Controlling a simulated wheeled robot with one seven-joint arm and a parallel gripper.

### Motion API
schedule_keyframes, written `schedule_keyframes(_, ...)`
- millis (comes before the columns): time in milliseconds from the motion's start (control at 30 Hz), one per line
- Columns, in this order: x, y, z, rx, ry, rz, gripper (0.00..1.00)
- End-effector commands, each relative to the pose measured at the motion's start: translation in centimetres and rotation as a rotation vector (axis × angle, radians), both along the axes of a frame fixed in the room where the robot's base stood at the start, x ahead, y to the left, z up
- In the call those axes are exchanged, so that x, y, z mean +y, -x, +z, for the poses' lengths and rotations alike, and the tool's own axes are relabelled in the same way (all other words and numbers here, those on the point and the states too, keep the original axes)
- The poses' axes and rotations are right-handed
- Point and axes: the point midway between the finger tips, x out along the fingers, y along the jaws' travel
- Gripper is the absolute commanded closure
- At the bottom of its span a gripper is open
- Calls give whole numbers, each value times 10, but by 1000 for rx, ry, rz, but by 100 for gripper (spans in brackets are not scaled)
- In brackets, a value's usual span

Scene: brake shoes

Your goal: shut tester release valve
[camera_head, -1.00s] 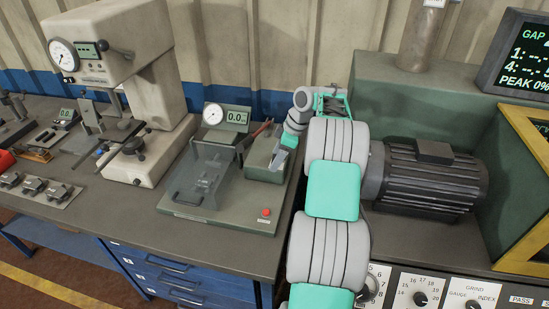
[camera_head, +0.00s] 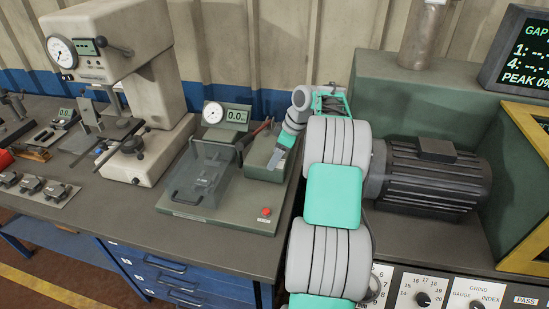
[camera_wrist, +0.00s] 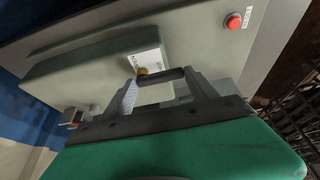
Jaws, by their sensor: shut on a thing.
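The tester's green base (camera_head: 225,212) stands on the bench in the head view, with a round gauge (camera_head: 213,113) and a display (camera_head: 237,116) reading 0.0. A green box (camera_head: 257,168) sits at its right end. My gripper (camera_head: 278,157) is over this box. In the wrist view my gripper (camera_wrist: 160,76) is shut on a black bar-shaped handle (camera_wrist: 168,75), which appears to be the release valve. A small brass part (camera_wrist: 142,71) shows beside the handle, near a white label (camera_wrist: 148,60) too blurred to read. My fingers partly hide the handle's ends.
A clear guard (camera_head: 205,170) covers the tester's left part. A red button (camera_head: 265,212) is at its front right, also in the wrist view (camera_wrist: 233,21). Pliers-like red handles (camera_head: 263,127) stand behind the green box. A dark motor (camera_head: 430,180) is right of my arm.

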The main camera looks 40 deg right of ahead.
Motion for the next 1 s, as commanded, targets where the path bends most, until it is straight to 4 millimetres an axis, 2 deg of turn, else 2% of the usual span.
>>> schedule_keyframes(33, 1, 0, 0, 0, -1, 0, 31)
schedule_keyframes(300, -1, 0, 0, 0, 0, -1, 11)
schedule_keyframes(567, -2, 1, 3, 0, 0, -1, 11)
schedule_keyframes(667, -7, 5, 17, -3, 2, -3, 11)
schedule_keyframes(900, -18, 19, 62, 0, 0, -1, 11)
schedule_keyframes(1000, -20, 23, 71, 0, 0, -1, 11)
